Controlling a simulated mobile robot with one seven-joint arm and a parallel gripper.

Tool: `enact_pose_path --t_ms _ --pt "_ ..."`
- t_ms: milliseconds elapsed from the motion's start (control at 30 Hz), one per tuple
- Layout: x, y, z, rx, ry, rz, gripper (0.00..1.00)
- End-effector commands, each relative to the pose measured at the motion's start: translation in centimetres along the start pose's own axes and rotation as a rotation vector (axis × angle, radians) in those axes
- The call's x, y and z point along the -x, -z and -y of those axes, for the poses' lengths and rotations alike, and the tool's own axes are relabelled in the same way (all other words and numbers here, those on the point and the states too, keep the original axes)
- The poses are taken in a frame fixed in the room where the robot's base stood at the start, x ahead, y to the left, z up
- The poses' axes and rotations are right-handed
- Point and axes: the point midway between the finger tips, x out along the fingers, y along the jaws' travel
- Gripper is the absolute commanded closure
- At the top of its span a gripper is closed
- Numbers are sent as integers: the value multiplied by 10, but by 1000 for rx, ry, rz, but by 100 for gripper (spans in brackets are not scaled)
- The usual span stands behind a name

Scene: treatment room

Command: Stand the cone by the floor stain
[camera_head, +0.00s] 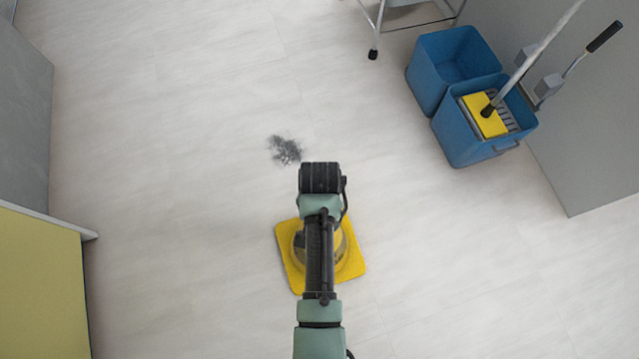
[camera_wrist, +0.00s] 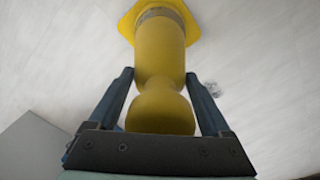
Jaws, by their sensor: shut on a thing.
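The yellow cone (camera_head: 352,266) has a square base and shows below the middle in the head view, partly hidden under my arm. In the wrist view the cone (camera_wrist: 160,50) has its base away from the camera and a rounded knob close to it. My gripper (camera_wrist: 159,77) is shut on the cone at the narrow neck, one finger on each side. I cannot tell whether the base touches the floor. The floor stain (camera_head: 285,150) is a dark grey patch beyond the cone, slightly up and left; it also shows beside the right finger in the wrist view (camera_wrist: 213,88).
Blue mop buckets (camera_head: 455,70) with a mop stand at the upper right, by a grey panel (camera_head: 590,130). A metal-legged stand (camera_head: 373,45) is at the top. A yellow-green cabinet (camera_head: 40,285) is at the lower left. The floor around the stain is clear.

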Motion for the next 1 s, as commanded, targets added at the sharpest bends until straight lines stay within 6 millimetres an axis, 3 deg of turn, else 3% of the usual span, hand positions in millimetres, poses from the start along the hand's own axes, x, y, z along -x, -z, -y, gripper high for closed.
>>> enact_pose_path --t_ms 33,67,167,400,533,1000 --pt "0 1 1 0 1 -3 71" --pt "0 1 1 0 2 -3 16" --pt "0 1 0 0 1 -2 0" --pt "0 -1 0 0 -1 2 0" --pt "12 0 0 0 -1 1 0" --pt "110 1 0 0 2 -4 0"
